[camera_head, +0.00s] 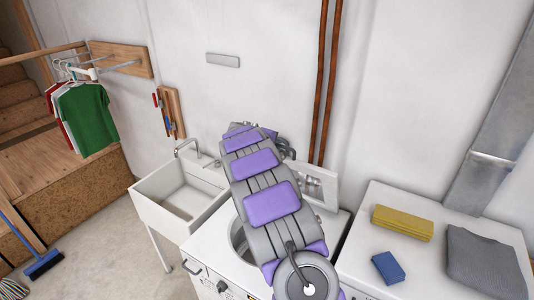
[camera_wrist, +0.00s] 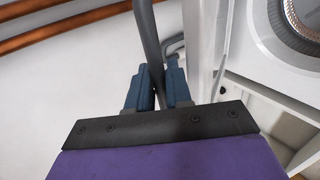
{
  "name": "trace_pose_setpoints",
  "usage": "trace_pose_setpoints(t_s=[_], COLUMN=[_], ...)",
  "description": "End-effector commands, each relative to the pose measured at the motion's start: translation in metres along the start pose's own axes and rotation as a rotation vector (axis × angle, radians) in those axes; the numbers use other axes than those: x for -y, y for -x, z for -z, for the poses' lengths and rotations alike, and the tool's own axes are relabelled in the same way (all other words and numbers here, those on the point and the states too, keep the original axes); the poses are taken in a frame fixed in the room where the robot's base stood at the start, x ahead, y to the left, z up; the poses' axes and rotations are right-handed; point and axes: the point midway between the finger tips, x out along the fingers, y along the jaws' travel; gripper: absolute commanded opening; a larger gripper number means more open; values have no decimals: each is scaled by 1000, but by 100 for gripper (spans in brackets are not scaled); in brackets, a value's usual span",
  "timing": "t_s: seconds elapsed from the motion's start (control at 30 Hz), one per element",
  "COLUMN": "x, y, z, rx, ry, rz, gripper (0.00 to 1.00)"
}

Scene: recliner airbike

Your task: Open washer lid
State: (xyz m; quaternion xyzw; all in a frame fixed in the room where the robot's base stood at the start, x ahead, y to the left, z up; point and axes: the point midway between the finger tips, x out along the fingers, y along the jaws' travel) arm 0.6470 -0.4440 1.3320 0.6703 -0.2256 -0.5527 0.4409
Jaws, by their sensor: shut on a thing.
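The white washer (camera_head: 215,250) stands in the middle of the head view, partly behind my arm. Its round top opening shows at the left of my arm. A white upright panel (camera_head: 325,182) rises at its back; I cannot tell whether this is the lid. In the wrist view my gripper's blue fingers (camera_wrist: 158,77) are closed around a grey bar (camera_wrist: 147,30). I cannot tell whether the bar is the lid's handle. A round metal drum or window (camera_wrist: 296,30) in a white frame is at the upper right there. My gripper is not clear in the head view.
A white sink (camera_head: 155,215) with a tap stands left of the washer. Copper pipes (camera_head: 325,85) run up the wall behind.

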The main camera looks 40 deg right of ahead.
Motion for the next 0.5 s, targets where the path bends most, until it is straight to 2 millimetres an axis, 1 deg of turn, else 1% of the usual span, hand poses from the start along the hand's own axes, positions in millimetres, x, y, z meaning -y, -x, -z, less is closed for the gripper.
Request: trace_pose_setpoints(t_s=[0.1, 0.2, 0.5], x=[-12, -20, -24], y=[-9, -14, -20], z=[0, 0, 0], rx=[1, -1, 0], ry=[-2, -2, 2], rz=[5, 3, 5], gripper=[0, 0, 0])
